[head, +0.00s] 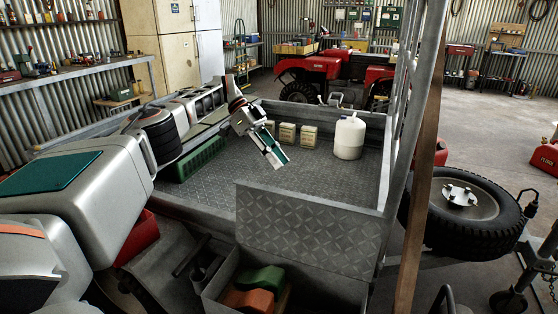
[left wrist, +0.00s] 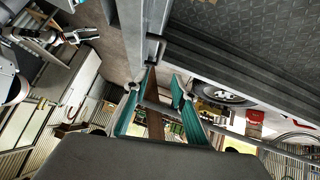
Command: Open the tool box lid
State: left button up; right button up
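The grey metal tool box (head: 222,288) is at the bottom middle of the head view. Its diamond-plate lid (head: 305,232) stands raised at the box's far side, and the inside is exposed. A green thing (head: 262,279) and an orange thing (head: 250,301) lie inside. My left gripper (head: 275,158) hangs over the trailer bed, beyond the lid and apart from it. The left wrist view shows its two teal-padded fingers (left wrist: 158,112) spread, with nothing held between them.
The trailer bed (head: 240,180) holds a white jug (head: 349,137), several small cartons (head: 287,133) and a green crate (head: 195,160). A wooden post (head: 424,170) and metal rack stand right of the box. A spare wheel (head: 465,210) is farther right.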

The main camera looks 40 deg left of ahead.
jog(key=shift+a, duration=0.25)
dwell(0.4)
